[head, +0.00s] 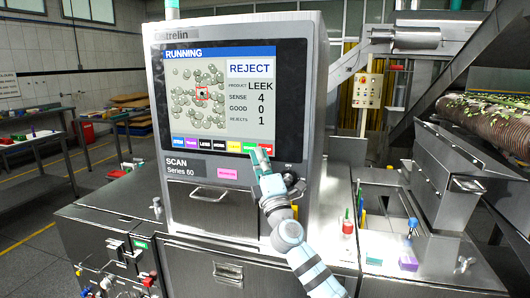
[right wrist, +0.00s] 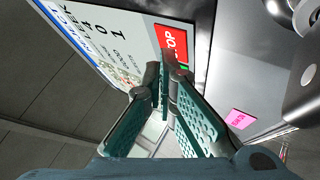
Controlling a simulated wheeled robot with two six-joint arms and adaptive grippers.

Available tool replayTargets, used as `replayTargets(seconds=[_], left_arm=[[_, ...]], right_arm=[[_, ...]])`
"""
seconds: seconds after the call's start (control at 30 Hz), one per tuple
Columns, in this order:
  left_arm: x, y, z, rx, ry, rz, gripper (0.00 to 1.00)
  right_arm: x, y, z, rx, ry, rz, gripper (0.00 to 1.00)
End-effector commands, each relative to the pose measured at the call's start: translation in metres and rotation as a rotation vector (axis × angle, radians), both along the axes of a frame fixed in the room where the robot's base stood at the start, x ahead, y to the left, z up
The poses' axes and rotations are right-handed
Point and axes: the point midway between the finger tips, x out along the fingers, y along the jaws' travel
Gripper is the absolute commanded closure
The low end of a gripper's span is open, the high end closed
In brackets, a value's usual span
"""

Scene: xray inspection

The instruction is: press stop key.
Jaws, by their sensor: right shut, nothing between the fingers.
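The stop key is a red block marked "STOP" (right wrist: 172,42) in the right wrist view. In the head view the red key (head: 267,148) sits at the right end of the coloured key row under the screen (head: 222,92). My right gripper (head: 259,152) is shut and empty, its tips at the right end of that row. In the right wrist view the closed fingertips (right wrist: 168,68) overlap the lower part of the stop key. I cannot tell whether they touch it. My left gripper is not in view.
The screen reads "RUNNING" and "REJECT" on the steel inspection machine (head: 178,222). A green key (head: 250,146) lies beside the red one. A pink label (head: 227,173) is below the row. A red-capped bottle (head: 348,224) stands on the right ledge.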

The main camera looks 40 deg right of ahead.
Motion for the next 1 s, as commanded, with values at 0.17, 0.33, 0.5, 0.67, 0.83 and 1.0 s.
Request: replayTargets(seconds=[0.17,0.33,0.5,0.67,0.83,1.0], left_arm=[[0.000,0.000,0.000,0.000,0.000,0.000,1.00],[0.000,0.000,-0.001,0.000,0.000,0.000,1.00],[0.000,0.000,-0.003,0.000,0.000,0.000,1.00],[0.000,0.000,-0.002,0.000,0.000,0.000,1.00],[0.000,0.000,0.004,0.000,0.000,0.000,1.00],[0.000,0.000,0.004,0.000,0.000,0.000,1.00]], right_arm=[[0.000,0.000,0.001,0.000,0.000,0.000,1.00],[0.001,-0.002,0.000,-0.001,0.000,-0.001,1.00],[0.002,-0.003,0.000,-0.001,0.000,-0.001,1.00],[0.002,-0.002,0.001,0.000,0.000,0.000,1.00],[-0.004,0.005,0.002,-0.002,0.001,0.001,1.00],[-0.006,0.008,0.001,0.000,0.000,0.000,1.00]])
